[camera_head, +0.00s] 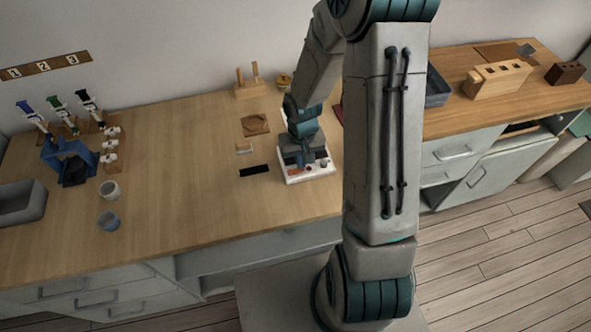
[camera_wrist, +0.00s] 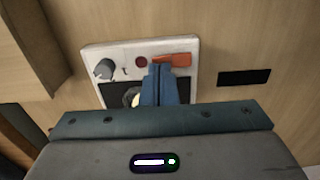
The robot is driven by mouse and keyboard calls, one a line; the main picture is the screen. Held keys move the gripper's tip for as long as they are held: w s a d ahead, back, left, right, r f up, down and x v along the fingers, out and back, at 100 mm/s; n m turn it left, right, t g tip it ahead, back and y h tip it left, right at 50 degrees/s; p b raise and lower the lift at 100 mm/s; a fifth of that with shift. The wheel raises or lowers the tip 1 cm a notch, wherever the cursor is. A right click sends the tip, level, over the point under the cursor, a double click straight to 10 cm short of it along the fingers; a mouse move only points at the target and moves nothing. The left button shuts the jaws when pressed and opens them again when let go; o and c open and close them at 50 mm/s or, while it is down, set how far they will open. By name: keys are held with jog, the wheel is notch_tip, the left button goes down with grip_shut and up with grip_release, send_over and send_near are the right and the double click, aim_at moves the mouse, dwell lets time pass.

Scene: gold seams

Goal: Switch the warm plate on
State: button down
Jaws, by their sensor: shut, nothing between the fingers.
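The warm plate (camera_head: 318,173) is a small white-edged box on the wooden counter, partly covered by my arm in the head view. In the wrist view the plate (camera_wrist: 113,51) shows a grey knob (camera_wrist: 104,69), a small dark red round spot (camera_wrist: 141,62), an orange-red switch (camera_wrist: 178,60) and a dark top (camera_wrist: 117,91). My gripper (camera_wrist: 162,68) is shut and empty, its blue fingertips overlapping the left end of the switch. I cannot tell whether they touch it. A pale round thing (camera_wrist: 129,97) on the dark top is half hidden by the fingers.
A black strip (camera_head: 254,170) lies flat left of the plate, with a small light block (camera_head: 244,147) and a brown mat (camera_head: 255,124) behind it. The counter's left middle is clear.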

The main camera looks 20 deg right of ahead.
jog(key=shift+f+b, duration=0.65)
jog(key=shift+f, duration=0.1)
jog(key=shift+r, duration=0.15)
jog(key=shift+r+p, duration=2.7)
jog(key=shift+r, duration=0.75)
notch_tip(320, 180, up, 8)
jog(key=f+t, duration=0.1)
send_over(305, 174)
jog(key=s+r+t+b, duration=0.1)
jog(key=s+r+t, duration=0.1)
jog(key=s+r, duration=1.1)
notch_tip(305, 174, up, 3)
jog(key=shift+a+f+t, duration=0.1)
jog(key=shift+a+t, duration=0.3)
jog(key=shift+a, duration=0.05)
